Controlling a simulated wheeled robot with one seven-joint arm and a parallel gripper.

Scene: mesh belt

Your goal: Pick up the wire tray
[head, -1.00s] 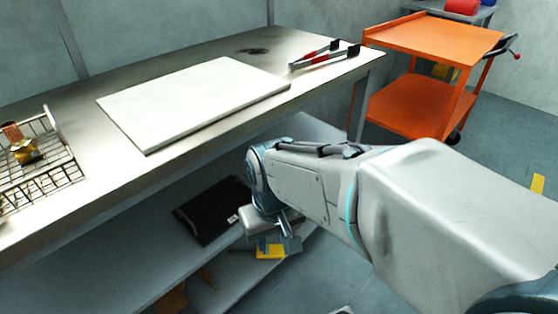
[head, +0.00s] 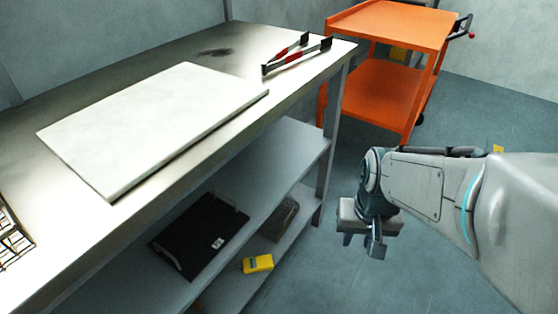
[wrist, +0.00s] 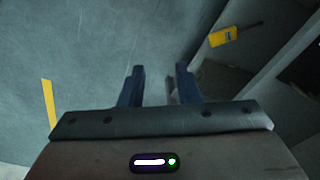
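The wire tray (head: 14,240) lies on the metal table at the far left of the head view. Only a corner of its dark mesh shows there; the rest is cut off by the picture edge. My gripper (head: 360,246) hangs over the floor to the right of the shelves, well apart from the tray. In the wrist view my gripper (wrist: 160,80) has its two fingers spread, with nothing between them. The tray does not show in the wrist view.
A white board (head: 150,125) and red-handled tongs (head: 295,55) lie on the table (head: 120,85). Lower shelves hold a black tray (head: 198,236), a yellow device (head: 258,263) and a dark item (head: 284,218). An orange cart (head: 395,25) stands behind. Floor around my gripper is clear.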

